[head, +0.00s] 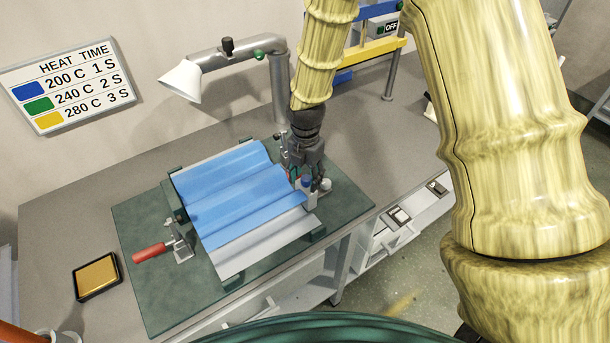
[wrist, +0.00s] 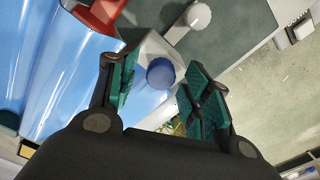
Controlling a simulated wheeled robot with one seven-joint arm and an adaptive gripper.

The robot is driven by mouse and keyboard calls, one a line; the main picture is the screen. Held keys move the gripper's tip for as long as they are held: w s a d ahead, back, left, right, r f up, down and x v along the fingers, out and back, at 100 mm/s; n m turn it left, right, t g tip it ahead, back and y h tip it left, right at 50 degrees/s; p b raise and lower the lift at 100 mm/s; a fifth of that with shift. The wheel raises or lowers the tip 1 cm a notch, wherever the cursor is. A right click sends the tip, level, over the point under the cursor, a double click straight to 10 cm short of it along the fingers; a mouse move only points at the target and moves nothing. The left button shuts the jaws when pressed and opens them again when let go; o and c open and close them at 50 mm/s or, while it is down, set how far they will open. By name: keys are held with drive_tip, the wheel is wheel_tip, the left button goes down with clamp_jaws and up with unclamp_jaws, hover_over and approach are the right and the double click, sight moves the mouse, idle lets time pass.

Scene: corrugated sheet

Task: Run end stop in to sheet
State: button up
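The corrugated sheet (head: 235,190), blue on top of a pale grey layer, lies on a green fixture board (head: 150,290). The end stop, a pale block (head: 310,201) with a blue round knob (head: 307,182), stands at the sheet's right end. The wrist view shows the block (wrist: 150,48) and blue knob (wrist: 160,73) beside the blue sheet (wrist: 50,60). My gripper (head: 303,176) is over the end stop. In the wrist view my gripper (wrist: 158,82) has its green-padded fingers apart, one on each side of the knob. Whether either pad touches is unclear.
A white ball-ended lever (wrist: 198,15) is near the end stop. A red-handled clamp (head: 150,252) sits at the board's left. A lamp-like arm (head: 225,58) arches behind the sheet. A yellow pad (head: 96,275) lies at the bench's front left.

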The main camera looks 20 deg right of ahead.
wheel_tip(320, 180, up, 12)
idle(0.9)
idle(0.4)
